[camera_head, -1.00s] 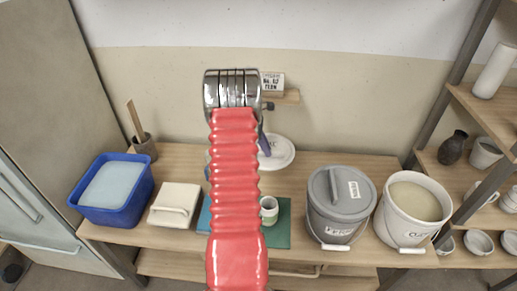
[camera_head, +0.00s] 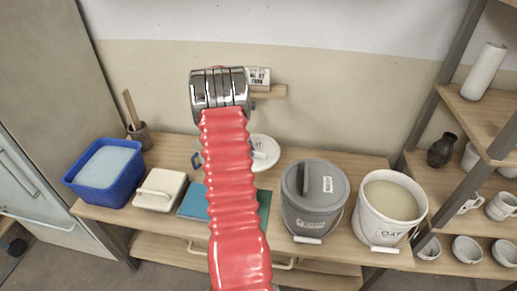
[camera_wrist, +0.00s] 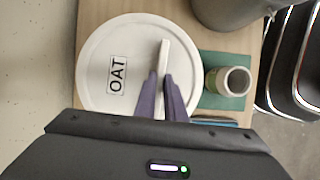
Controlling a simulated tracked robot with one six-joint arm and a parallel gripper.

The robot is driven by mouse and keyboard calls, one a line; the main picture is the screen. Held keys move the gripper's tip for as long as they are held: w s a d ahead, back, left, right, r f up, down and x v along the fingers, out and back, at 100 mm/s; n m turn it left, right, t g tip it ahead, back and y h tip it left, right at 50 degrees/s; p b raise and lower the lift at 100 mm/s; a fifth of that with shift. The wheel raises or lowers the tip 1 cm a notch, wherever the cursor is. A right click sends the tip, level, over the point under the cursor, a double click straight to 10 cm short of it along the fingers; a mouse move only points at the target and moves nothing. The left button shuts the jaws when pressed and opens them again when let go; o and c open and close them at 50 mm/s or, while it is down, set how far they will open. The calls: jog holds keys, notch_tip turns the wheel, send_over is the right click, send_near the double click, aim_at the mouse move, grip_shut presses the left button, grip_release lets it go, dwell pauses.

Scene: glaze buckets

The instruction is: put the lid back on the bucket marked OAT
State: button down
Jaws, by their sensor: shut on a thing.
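The round white lid marked OAT (camera_wrist: 98,48) lies under my gripper (camera_wrist: 160,78) in the wrist view. My gripper's two purple fingers are shut on the lid's white bar handle (camera_wrist: 164,52). In the head view the lid (camera_head: 266,143) shows behind my red arm, at the back of the bench; my arm hides part of it and most of the gripper. I cannot tell whether the lid touches the bench. The white bucket marked OAT (camera_head: 374,228) stands open at the bench's right end, with cream glaze (camera_head: 391,200) inside.
A lidded grey bucket (camera_head: 312,215) stands left of the OAT bucket, between it and the lid. A blue tub (camera_head: 80,185), a white box (camera_head: 152,200) and a brush pot (camera_head: 141,138) stand at left. A cup (camera_wrist: 235,80) stands beside the lid. A post and shelves (camera_head: 485,120) rise at right.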

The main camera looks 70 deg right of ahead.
jog(key=w+a+r+m, duration=0.1)
jog(key=w+a+r, duration=0.1)
jog(key=w+a, duration=1.05)
jog(key=w+a+r, duration=0.2)
jog(key=w+a, duration=0.9)
jog(key=a, duration=0.3)
jog(key=w+a+r, duration=0.2)
jog(key=a, duration=1.3)
jog(key=w+a+r+m, duration=0.1)
jog(key=w+a+r, duration=0.1)
jog(key=a, duration=1.4)
jog(key=shift+w+a+y, duration=0.3)
jog(key=shift+w, duration=0.25)
jog(key=shift+s, duration=0.1)
